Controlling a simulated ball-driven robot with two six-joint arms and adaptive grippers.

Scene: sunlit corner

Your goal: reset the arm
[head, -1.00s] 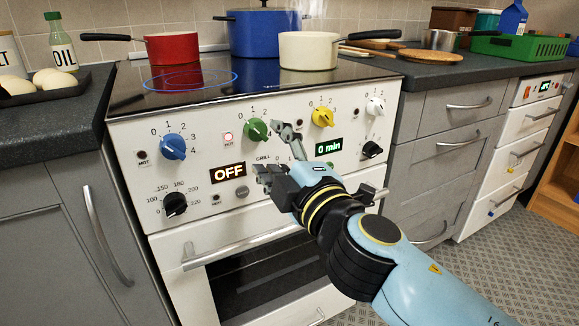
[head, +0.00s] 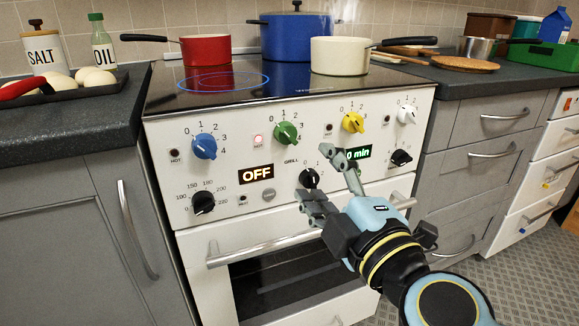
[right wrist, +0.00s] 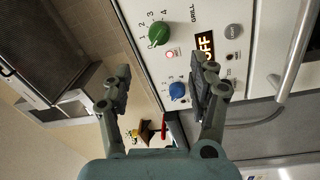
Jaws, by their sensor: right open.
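My right gripper (head: 320,176) is open and empty in front of the white cooker panel (head: 230,222). In the head view its fingers stand right of and below the green knob (head: 287,133), close to the black grill knob (head: 309,179), and cover part of the lit timer display (head: 359,153). In the right wrist view the two fingers (right wrist: 163,78) are spread, with the green knob (right wrist: 159,34) and blue knob (right wrist: 177,90) beyond them. Nothing is between them. My left gripper is not in view.
A red pan (head: 205,51), a blue pot (head: 296,38) and a cream pan (head: 340,56) stand on the hob (head: 172,92). An oven handle (head: 262,248) sticks out below the panel. A tray (head: 70,97) with eggs is on the left counter.

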